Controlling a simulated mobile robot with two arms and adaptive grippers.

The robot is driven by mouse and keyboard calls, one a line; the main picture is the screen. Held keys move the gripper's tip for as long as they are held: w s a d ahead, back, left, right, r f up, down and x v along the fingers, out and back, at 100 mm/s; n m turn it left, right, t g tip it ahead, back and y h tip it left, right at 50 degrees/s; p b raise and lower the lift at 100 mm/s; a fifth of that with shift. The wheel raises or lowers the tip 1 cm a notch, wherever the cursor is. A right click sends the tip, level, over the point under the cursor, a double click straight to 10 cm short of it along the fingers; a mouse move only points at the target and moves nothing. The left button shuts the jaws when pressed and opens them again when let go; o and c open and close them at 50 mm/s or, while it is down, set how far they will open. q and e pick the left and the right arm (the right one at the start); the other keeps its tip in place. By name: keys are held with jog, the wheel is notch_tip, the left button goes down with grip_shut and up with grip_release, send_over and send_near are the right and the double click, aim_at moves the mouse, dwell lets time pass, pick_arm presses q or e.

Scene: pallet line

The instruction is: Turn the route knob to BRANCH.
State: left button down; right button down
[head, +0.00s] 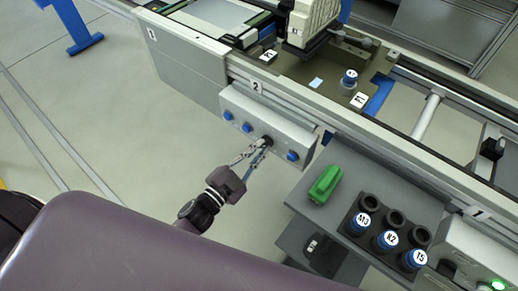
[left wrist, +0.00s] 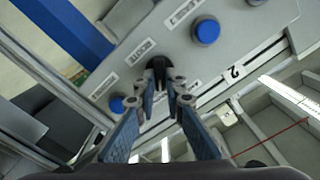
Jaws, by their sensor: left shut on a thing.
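The route knob (head: 267,141) is a small black knob on the grey control panel (head: 290,131), on the side of the line below the sign 2. My left gripper (head: 262,147) reaches up to it and its fingertips are shut on the knob. In the left wrist view the black knob (left wrist: 158,63) shows between and just beyond the fingertips (left wrist: 163,90). Which way the knob points I cannot tell. My right gripper is not in view.
Blue buttons (head: 246,127) sit on the panel on both sides of the knob. To the right, a grey shelf (head: 300,192) carries a green block (head: 325,184) and a black rack (head: 346,221) with blue-capped pieces marked M3, K2 and T5. The floor left of the panel is clear.

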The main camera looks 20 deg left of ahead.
pick_arm(q)
jog(key=shift+f+m+b, duration=0.15)
jog(key=shift+m+b, duration=0.2)
jog(key=shift+m, duration=1.85)
jog(key=c, duration=2)
grip_release()
jog(key=shift+s, duration=0.15)
jog(key=v, duration=1.1)
jog(key=shift+s+a, duration=0.1)
jog(key=shift+s, duration=0.3)
